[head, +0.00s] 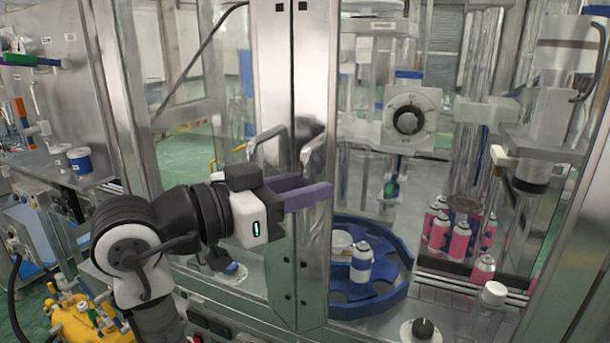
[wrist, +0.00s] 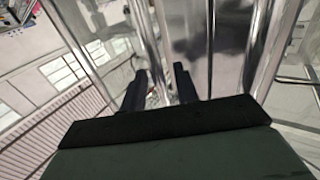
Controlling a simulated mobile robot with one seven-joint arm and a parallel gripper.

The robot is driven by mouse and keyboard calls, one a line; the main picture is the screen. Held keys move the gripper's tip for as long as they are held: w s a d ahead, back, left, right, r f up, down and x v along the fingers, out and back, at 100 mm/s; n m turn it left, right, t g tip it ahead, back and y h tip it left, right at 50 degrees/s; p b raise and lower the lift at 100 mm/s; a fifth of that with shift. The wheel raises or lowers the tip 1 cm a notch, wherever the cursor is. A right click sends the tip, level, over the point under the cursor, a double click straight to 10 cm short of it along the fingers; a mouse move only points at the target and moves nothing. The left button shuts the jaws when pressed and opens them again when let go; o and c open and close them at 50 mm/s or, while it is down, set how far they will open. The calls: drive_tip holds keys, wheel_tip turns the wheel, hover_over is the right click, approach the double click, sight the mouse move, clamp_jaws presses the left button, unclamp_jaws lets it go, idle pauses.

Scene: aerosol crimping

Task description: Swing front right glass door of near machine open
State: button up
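The near machine's front right glass door has a steel frame post (head: 313,85) that stands beside the left door's post (head: 272,85), and the two look closed together. The right door's bar handle (head: 313,148) sticks out from its post, and the left door's handle (head: 268,137) is next to it. My gripper (head: 308,190) has purple fingers pointing right, across the front of the posts, just below the handle tops. The wrist view shows the two fingers (wrist: 160,88) apart with a gap between them. I cannot tell whether the handle's bar lies between them.
Several pink cans (head: 460,242) stand at the right. A control knob (head: 423,328) sits at the front lower edge. A yellow object (head: 85,318) is at lower left.

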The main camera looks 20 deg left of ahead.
drive_tip(key=shift+w+d, duration=0.15)
drive_tip(key=shift+w, duration=0.05)
clamp_jaws()
drive_tip(key=shift+s, duration=0.1)
idle(0.4)
